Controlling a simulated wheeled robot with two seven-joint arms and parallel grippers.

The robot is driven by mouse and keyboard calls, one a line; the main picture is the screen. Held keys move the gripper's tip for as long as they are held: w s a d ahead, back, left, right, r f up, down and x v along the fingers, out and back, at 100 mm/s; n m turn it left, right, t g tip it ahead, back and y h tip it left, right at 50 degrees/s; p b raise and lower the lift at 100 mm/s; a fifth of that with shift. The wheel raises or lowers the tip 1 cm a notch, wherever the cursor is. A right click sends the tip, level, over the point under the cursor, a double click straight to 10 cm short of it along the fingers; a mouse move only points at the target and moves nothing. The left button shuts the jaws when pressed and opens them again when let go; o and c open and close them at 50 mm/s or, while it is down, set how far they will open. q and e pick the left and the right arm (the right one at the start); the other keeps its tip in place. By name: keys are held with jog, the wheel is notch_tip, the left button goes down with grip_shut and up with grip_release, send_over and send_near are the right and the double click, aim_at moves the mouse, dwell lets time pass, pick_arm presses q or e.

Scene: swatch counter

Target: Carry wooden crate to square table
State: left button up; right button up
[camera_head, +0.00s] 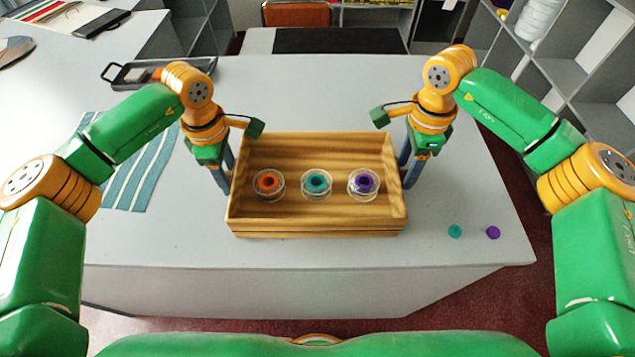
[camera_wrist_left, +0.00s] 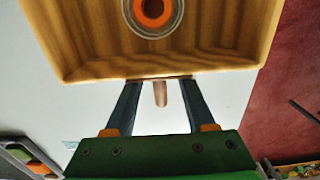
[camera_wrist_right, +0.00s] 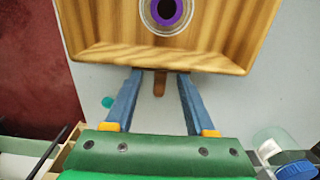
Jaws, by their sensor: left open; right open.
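The wooden crate (camera_head: 317,226) stands on the white counter in front of me. In it are three clear round jars in a row, holding an orange (camera_head: 269,184), a teal (camera_head: 316,183) and a purple (camera_head: 363,183) item. My left gripper (camera_head: 225,185) is at the crate's left end and my right gripper (camera_head: 408,183) at its right end. In the left wrist view (camera_wrist_left: 158,85) the open fingers flank a small wooden handle (camera_wrist_left: 160,94) on the crate's end wall. In the right wrist view (camera_wrist_right: 158,75) the open fingers flank a similar handle (camera_wrist_right: 159,84).
The counter (camera_head: 300,90) is clear behind the crate. A teal disc (camera_head: 455,231) and a purple disc (camera_head: 493,232) lie to its right. A striped cloth (camera_head: 135,175) and a black tray (camera_head: 150,74) lie to the left. A dark-topped table (camera_head: 340,40) and chair (camera_head: 296,13) stand beyond; grey shelves (camera_head: 570,70) are at right.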

pick_arm(q)
notch_tip(320, 180, down, 3)
jog(key=shift+a+f, duration=0.1)
pick_arm(e)
notch_tip(320, 180, down, 5)
pick_arm(q)
grip_shut()
pick_arm(e)
jog(key=shift+a, duration=0.1)
grip_shut()
jog(key=shift+r, duration=0.1)
dwell(1.0)
